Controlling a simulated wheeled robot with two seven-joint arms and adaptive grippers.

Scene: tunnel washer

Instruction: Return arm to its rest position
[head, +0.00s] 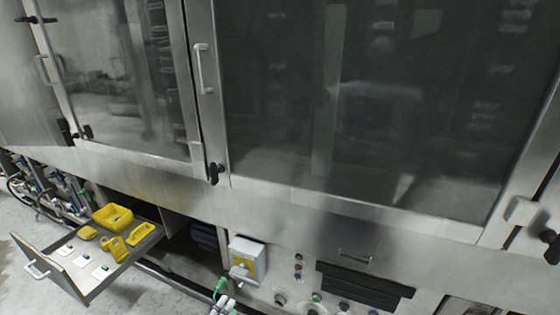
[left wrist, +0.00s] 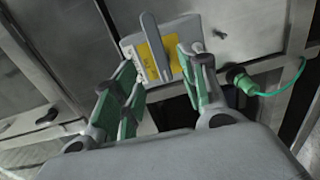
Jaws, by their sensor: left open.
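My left gripper (head: 222,304) shows only in part at the bottom edge of the head view, below a grey switch box (head: 247,258) with a yellow plate and a lever. In the left wrist view the two green-padded fingers of my left gripper (left wrist: 158,68) are spread apart with nothing held between them. The switch box (left wrist: 185,38) shows beyond the fingertips, with its lever (left wrist: 152,48) in front of the yellow plate. I cannot tell whether a finger touches the box. My right gripper is in neither view.
A green plug (left wrist: 241,80) with a green cable is right of the fingers in the wrist view. An open drawer (head: 88,283) with several yellow items juts out at lower left. The washer's steel front (head: 290,206) with glass doors fills the upper head view.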

